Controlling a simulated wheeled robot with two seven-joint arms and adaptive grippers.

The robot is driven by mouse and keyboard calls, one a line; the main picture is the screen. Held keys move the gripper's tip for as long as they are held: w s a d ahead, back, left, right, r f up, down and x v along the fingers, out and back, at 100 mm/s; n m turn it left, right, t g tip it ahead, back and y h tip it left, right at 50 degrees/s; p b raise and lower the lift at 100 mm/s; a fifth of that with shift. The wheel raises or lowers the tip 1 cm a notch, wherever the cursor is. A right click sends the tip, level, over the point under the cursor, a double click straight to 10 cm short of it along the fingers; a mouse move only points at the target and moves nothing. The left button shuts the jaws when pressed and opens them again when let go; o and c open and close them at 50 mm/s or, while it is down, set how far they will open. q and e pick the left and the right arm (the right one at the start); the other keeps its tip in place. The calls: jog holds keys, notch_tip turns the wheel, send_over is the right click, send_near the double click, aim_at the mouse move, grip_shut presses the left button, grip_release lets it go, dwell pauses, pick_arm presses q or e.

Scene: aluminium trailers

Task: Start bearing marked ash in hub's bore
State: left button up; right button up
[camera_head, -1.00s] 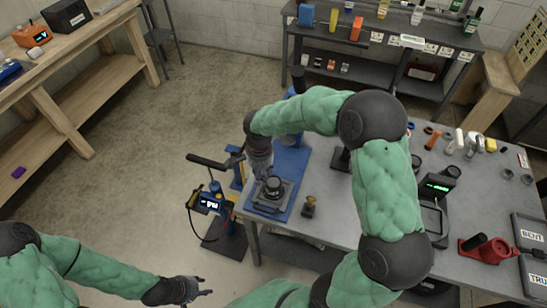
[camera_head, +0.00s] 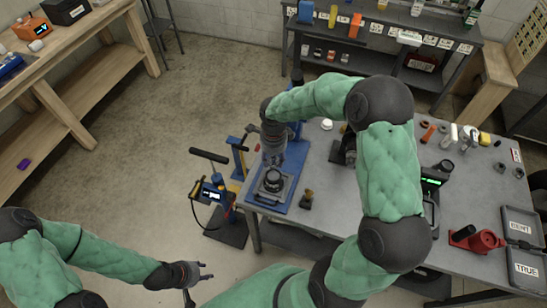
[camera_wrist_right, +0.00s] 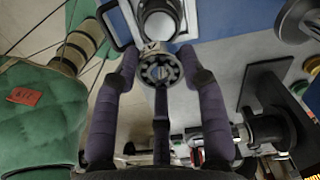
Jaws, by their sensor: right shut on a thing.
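The hub (camera_head: 272,181) is a dark round piece in a grey square holder on the blue press base at the bench's left end. It also shows in the right wrist view (camera_wrist_right: 160,20), with a pale round centre. My right gripper (camera_head: 273,160) is just behind and above the hub in the head view. In the right wrist view its fingers (camera_wrist_right: 160,75) are shut on a small ring-shaped bearing (camera_wrist_right: 160,68), apart from the hub in the picture. I cannot read a mark on the bearing. My left gripper (camera_head: 205,271) is open and empty over the floor.
The blue press base (camera_head: 289,184) lies on the grey bench (camera_head: 320,165). A blue jack-like tool (camera_head: 216,190) stands left of the bench. Trays marked BENT (camera_head: 520,222) and TRUE (camera_head: 526,268) are at right.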

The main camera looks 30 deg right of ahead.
jog(key=shift+b, duration=0.45)
jog(key=b, duration=0.5)
send_over(274, 175)
notch_tip(274, 175, down, 6)
jog(key=shift+a+r, duration=0.1)
jog(key=shift+b, duration=0.65)
dwell(1.7)
jog(key=shift+f+b, duration=1)
jog(key=shift+f, duration=0.15)
jog(key=o, duration=1.3)
jog(key=shift+r, duration=0.1)
